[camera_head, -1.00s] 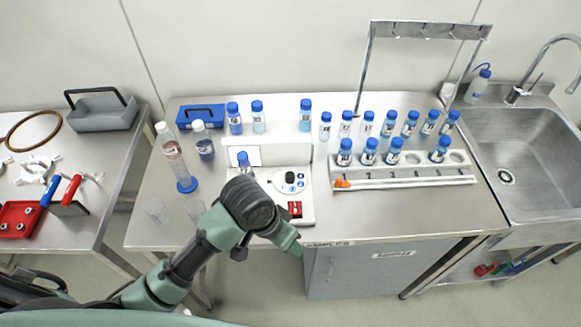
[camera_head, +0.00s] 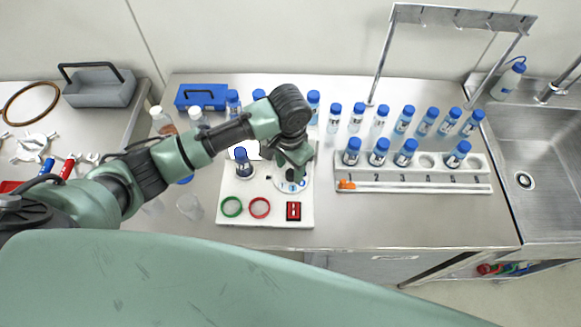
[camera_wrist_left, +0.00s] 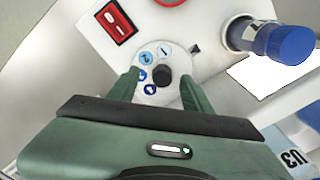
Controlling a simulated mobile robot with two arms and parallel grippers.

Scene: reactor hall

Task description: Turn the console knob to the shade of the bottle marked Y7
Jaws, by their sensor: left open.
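The white console (camera_head: 265,212) stands on the steel bench. Its round dial (camera_head: 290,186) carries several blue-shaded numbered spots and shows partly under my left gripper (camera_head: 294,170). In the left wrist view, the dark knob (camera_wrist_left: 160,75) stands in the middle of the dial. The open left fingers (camera_wrist_left: 163,84) are on either side of it; contact cannot be told. A blue-capped bottle (camera_head: 242,165) stands upright on the console, left of the dial; it also shows in the left wrist view (camera_wrist_left: 250,37). No label reads clearly as Y7. My right gripper is not in view.
A green ring (camera_head: 231,206), a red ring (camera_head: 260,208) and a red switch (camera_head: 293,211) are on the console front. Several blue-capped bottles stand behind it. A numbered rack (camera_head: 425,180) with bottles is to the right. A clear beaker (camera_head: 190,207) stands left.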

